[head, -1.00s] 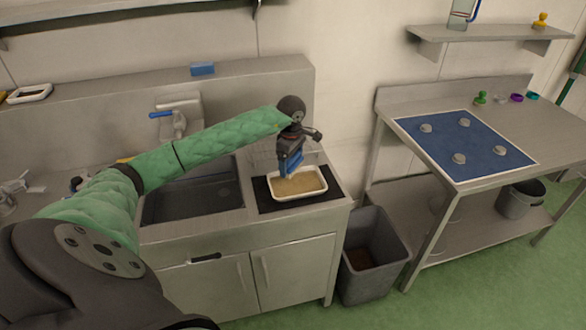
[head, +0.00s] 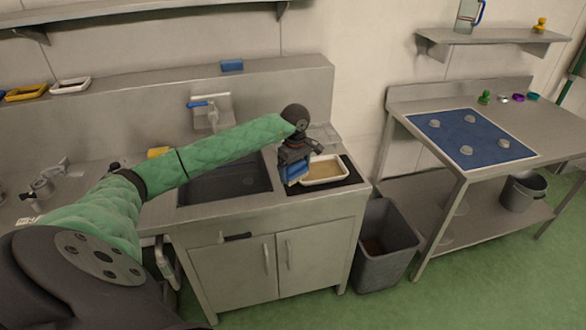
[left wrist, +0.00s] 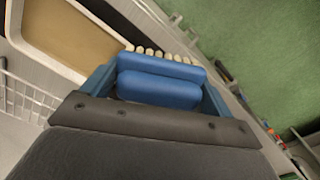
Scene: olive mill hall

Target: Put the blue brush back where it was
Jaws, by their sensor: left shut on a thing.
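My left gripper (head: 292,168) is shut on the blue brush (head: 297,172). In the left wrist view the blue brush (left wrist: 160,88) lies between the fingers, with pale bristle tufts along its far edge. The gripper is above the counter between the sink and a white tray (head: 345,178). The tray holds a tan, flat filling and sits on a black mat (head: 352,172). In the left wrist view the tray (left wrist: 104,28) is just beyond the brush, at the upper left. My right gripper is not in view.
A steel sink (head: 225,184) is left of the mat. A blue block (head: 232,66) lies on the back ledge, with a yellow tray (head: 26,92) and another white tray (head: 70,86) further left. A grey bin (head: 385,245) stands on the floor. A table with a blue panel (head: 470,138) is at right.

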